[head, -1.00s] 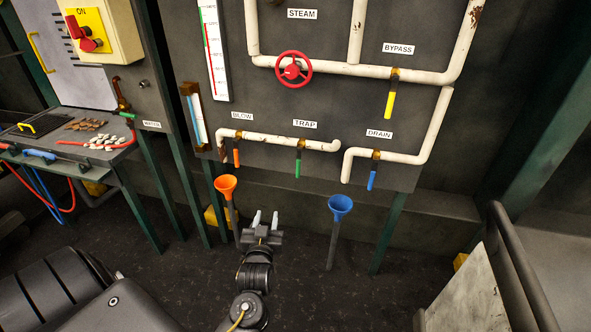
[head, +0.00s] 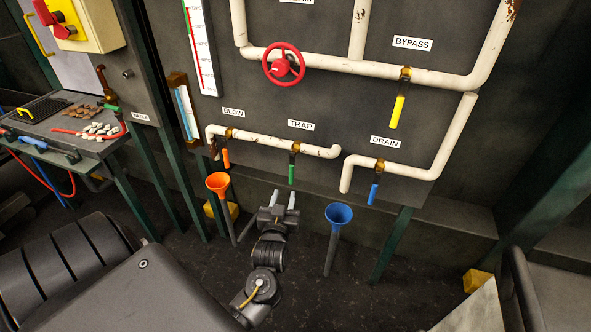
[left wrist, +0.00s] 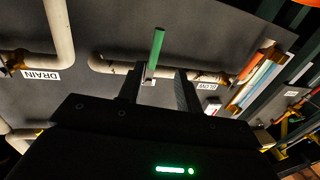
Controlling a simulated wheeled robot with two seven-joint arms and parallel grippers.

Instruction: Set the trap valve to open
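The trap valve has a green handle (head: 292,174) that hangs straight down from a brass body on a white pipe, under the TRAP label (head: 301,125). My left gripper (head: 283,196) is open and empty, fingers pointing at the panel, just below the handle in the head view. In the left wrist view, which is upside down, the green handle (left wrist: 155,50) shows between and beyond the two spread fingers (left wrist: 158,78). I see no contact. The fingers partly hide the pipe and the label there. My right gripper is not in view.
The orange blow handle (head: 226,157) and blue drain handle (head: 374,194) hang on either side. An orange funnel (head: 218,184) and a blue funnel (head: 339,214) stand left and right of my gripper. Above are a red handwheel (head: 284,63) and yellow bypass handle (head: 397,112).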

